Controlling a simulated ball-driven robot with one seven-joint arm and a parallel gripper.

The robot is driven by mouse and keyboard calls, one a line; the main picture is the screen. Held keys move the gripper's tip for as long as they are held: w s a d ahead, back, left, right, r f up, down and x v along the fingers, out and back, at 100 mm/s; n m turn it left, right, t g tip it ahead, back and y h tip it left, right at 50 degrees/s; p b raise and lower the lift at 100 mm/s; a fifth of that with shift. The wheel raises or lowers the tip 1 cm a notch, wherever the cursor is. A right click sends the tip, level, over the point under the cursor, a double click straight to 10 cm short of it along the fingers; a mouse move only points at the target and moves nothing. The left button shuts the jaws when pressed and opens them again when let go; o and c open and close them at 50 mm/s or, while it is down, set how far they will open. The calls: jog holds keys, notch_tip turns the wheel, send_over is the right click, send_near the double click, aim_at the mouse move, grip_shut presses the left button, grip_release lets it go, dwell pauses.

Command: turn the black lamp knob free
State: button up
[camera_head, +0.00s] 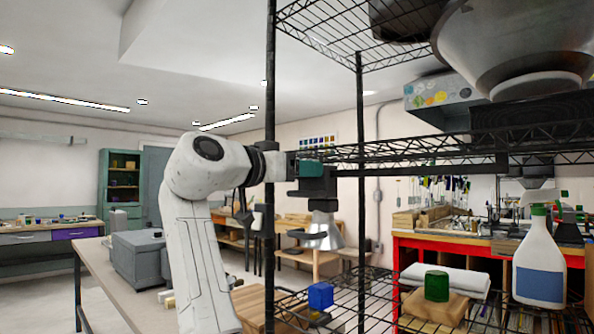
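My white arm reaches up from the lower left, and my dark gripper (318,203) is at its end, beside the black post of a wire rack. A shiny silver cone-shaped shade (322,236) shows directly below the gripper; I cannot tell whether they touch or whether it is a lamp. A teal part (310,168) shows at the top of the gripper. The fingers are too small and dark to tell open from shut. I cannot make out a black lamp knob for certain.
The black wire rack (270,120) has posts and shelves close to my arm. Its lower shelf bears a blue block (320,295), a green block (436,286) on a wooden block (433,307), and a spray bottle (540,258). A large metal bowl-like object (515,45) is upper right.

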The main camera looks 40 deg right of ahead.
jog(key=shift+c, duration=0.5)
jog(key=c, duration=0.9)
jog(key=shift+c, duration=0.2)
jog(key=shift+r+p, duration=0.1)
jog(key=shift+p, duration=0.25)
jog(key=shift+w+f+n+p, duration=0.1)
jog(key=shift+f+n+p, duration=0.05)
jog(key=shift+n+p, duration=4.3)
jog(key=shift+w+f+n+p, duration=0.1)
jog(key=shift+n+p, duration=4.35)
